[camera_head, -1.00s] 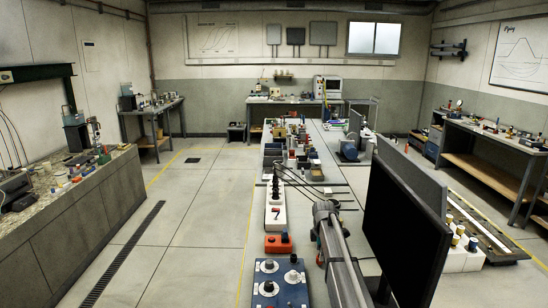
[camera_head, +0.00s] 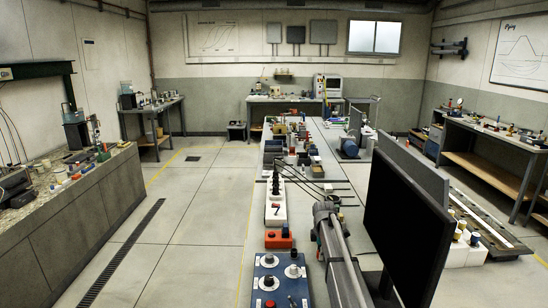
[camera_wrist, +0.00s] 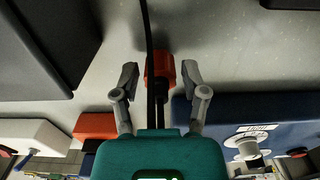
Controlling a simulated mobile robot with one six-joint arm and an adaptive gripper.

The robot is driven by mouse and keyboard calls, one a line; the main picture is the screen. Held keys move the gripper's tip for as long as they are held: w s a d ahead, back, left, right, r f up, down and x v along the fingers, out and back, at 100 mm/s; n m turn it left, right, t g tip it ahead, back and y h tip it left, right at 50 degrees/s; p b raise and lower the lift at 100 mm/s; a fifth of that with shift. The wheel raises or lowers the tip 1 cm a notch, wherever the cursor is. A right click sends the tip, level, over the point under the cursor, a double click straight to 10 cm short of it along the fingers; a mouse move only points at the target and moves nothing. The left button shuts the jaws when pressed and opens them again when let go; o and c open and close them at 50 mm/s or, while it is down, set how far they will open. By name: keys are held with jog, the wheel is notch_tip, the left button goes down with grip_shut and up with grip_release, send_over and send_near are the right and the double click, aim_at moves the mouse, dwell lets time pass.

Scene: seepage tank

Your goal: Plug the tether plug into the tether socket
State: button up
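A red-orange block (camera_wrist: 160,68) with a black cable (camera_wrist: 149,60) running in front of it lies between my fingertips in the wrist view. It may be the tether plug, but I cannot tell for sure. My gripper (camera_wrist: 159,73) is open, with a finger on each side of the block and a visible gap on both sides. I cannot make out my fingertips in the head view. I cannot identify the tether socket in either view.
A blue panel with knobs (camera_head: 268,261) and an orange box with a dark button (camera_head: 278,239) stand on the near bench. A white power strip (camera_head: 275,212) lies beyond. A large dark screen (camera_head: 405,225) stands at right. The left floor (camera_head: 195,230) is clear.

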grip_shut()
jog(key=shift+r+p, duration=3.05)
jog(key=shift+s+f, duration=0.1)
